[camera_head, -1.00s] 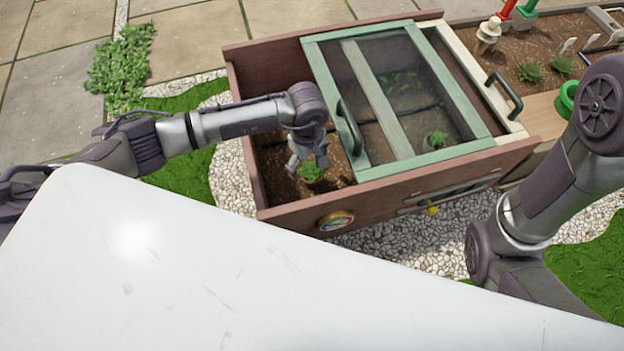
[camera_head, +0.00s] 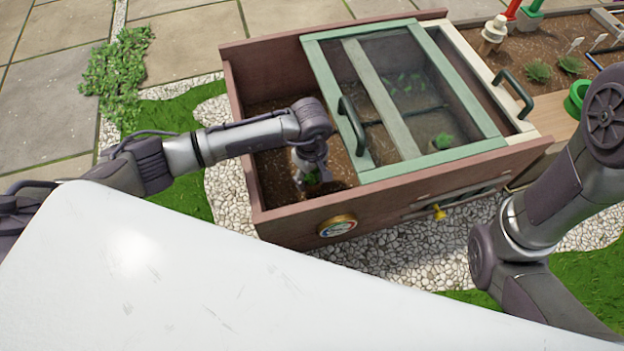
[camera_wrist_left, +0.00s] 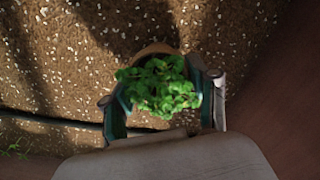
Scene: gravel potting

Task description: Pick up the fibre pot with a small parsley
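The fibre pot (camera_wrist_left: 155,49) stands on the soil in the left wrist view, a strip of its brown rim showing behind leafy green parsley (camera_wrist_left: 158,88). In the head view the parsley (camera_head: 313,177) shows only as a bit of green under my left gripper (camera_head: 306,176). My left gripper points down over the plant, with its fingers spread, one on each side of the pot; I cannot tell whether they touch it. My right gripper is out of view; only my right arm shows at the right.
The wooden cold frame (camera_head: 345,220) has walls around the pot. Its green glazed lid (camera_head: 385,100) with a dark handle (camera_head: 352,125) lies just right of my gripper. Another small plant (camera_head: 443,141) is under the glass. A dark hose (camera_wrist_left: 50,119) crosses the soil.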

